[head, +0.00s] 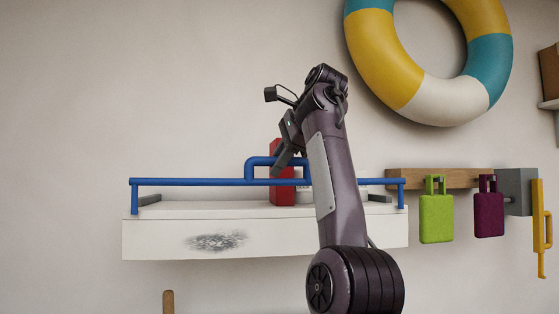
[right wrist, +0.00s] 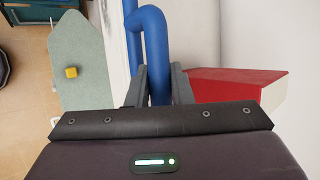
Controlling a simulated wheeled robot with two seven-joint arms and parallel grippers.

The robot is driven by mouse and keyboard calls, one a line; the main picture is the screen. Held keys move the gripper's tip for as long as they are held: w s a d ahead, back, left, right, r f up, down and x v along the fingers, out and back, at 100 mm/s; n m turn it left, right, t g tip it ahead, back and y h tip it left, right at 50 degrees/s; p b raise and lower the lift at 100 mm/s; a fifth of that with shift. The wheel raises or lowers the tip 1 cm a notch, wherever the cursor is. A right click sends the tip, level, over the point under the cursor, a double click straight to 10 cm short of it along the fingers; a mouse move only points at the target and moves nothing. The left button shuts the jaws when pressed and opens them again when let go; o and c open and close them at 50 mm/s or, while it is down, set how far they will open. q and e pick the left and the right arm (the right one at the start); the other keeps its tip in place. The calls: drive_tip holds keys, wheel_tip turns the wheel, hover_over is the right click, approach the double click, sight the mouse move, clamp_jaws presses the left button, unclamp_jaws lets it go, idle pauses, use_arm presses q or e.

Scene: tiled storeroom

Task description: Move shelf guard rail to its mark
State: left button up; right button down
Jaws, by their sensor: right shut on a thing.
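The blue shelf guard rail (head: 215,182) runs along the front of the white shelf (head: 150,240), with a post at each end and a raised loop handle (head: 262,160) near its middle. My right gripper (head: 281,167) is at this handle. In the right wrist view the two dark fingers of the right gripper (right wrist: 160,85) are shut on the blue handle (right wrist: 157,50). Dark grey pieces (head: 150,199) lie near both ends of the shelf top; I cannot tell whether they are a mark. My left gripper is not in view.
A red box (head: 281,190) stands on the shelf behind the rail, close beside my fingers in the right wrist view (right wrist: 235,85). A green tag (head: 436,220) and a purple tag (head: 488,218) hang at the right. A lifebuoy (head: 440,115) hangs above.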

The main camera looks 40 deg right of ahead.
drive_tip(key=shift+f, duration=0.1)
drive_tip(key=c, duration=1.6)
unclamp_jaws()
drive_tip(key=shift+w, duration=0.15)
drive_tip(key=shift+o, duration=0.2)
